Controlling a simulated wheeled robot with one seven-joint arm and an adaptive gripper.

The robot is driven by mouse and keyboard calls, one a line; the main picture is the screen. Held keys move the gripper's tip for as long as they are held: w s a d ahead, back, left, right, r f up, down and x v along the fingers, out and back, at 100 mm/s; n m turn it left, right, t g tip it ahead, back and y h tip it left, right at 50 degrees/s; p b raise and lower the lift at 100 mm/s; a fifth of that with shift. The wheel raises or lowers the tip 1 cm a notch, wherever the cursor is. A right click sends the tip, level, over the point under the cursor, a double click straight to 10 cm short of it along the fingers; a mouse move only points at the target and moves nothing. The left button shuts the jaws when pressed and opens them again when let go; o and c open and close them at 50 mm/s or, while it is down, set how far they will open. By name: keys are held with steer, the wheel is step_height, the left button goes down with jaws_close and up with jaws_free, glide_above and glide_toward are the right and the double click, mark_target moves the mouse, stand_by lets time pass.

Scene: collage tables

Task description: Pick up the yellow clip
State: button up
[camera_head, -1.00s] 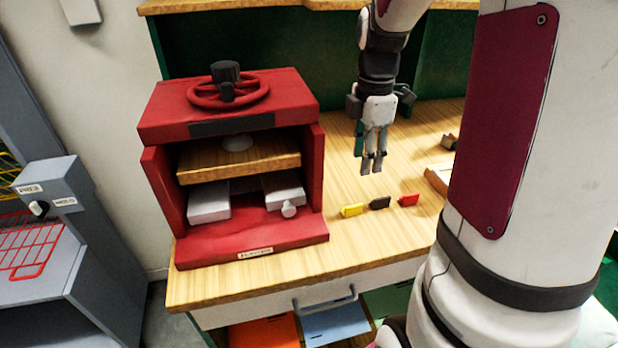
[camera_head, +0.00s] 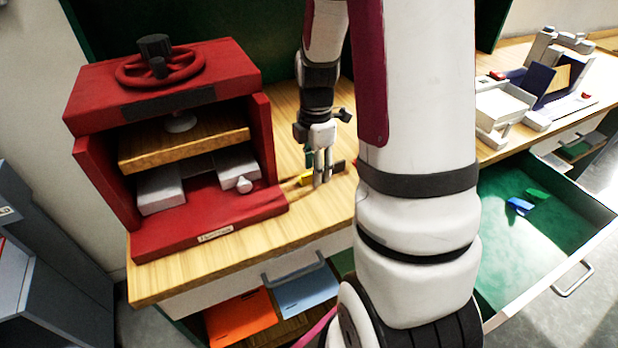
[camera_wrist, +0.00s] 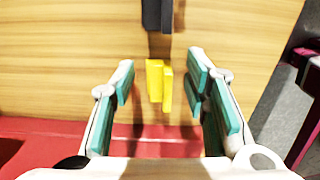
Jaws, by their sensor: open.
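In the wrist view the yellow clip (camera_wrist: 155,82) shows between my two spread, green-padded fingers, with a gap on each side. The fingers are open and hold nothing. A black clip (camera_wrist: 157,14) lies just beyond it and also shows right of my gripper in the head view (camera_head: 338,167).
The red press (camera_head: 165,95) with a handwheel stands close on the left. An open green-lined drawer (camera_head: 585,208) at the right holds a blue clip (camera_head: 519,206) and a green clip (camera_head: 537,194). A white and blue desk set (camera_head: 540,85) stands behind it.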

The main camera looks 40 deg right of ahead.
steer(key=shift+f, duration=0.45)
steer(key=c, duration=0.9)
steer(key=shift+r, duration=0.1)
